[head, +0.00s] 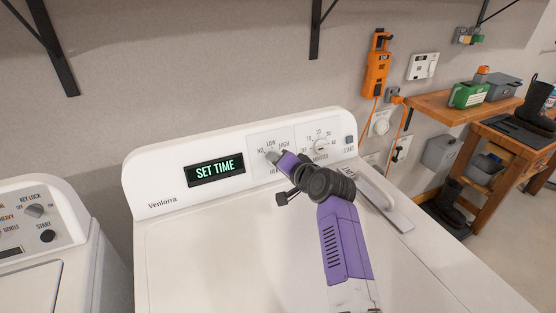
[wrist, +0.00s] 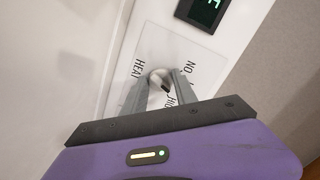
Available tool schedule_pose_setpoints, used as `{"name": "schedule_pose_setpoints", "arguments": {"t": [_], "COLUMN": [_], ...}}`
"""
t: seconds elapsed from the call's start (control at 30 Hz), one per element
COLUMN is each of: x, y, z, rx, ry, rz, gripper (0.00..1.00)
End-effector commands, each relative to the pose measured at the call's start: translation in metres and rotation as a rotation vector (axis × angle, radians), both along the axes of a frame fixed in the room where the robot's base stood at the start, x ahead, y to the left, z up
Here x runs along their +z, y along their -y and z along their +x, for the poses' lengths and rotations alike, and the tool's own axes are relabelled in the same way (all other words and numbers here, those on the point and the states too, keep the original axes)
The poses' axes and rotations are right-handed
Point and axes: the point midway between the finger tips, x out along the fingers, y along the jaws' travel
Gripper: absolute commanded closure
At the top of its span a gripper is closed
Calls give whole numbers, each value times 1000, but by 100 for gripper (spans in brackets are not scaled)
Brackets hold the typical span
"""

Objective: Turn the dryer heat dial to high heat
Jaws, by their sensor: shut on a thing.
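The white dryer (head: 140,180) stands in the middle of the head view, its raised control panel at the back. The heat dial (wrist: 160,75) is a small round knob on a panel marked NO, LOW, HIGH and HEAT. My gripper (head: 270,156) reaches over the dryer top to this dial. In the wrist view my gripper (wrist: 160,84) has its two grey fingers on either side of the dial, shut on it. The fingers hide part of the dial and its labels, so I cannot tell its setting. The display (head: 216,170) reads SET TIME.
The minutes dial (head: 321,146) and a small button (head: 348,140) sit right of the heat dial. A washer (head: 40,230) stands at the left. An orange wall device (head: 376,65) and wooden bench (head: 450,105) are at the right. The dryer's left top is clear.

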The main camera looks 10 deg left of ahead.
Motion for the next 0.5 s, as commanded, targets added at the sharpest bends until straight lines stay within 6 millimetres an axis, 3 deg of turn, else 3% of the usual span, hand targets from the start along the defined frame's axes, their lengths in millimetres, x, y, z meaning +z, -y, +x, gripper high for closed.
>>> {"name": "schedule_pose_setpoints", "arguments": {"t": [0.5], "x": [0], "y": [0], "z": [-1], "rx": [-110], "ry": [-194], "rz": [281], "gripper": [100]}}
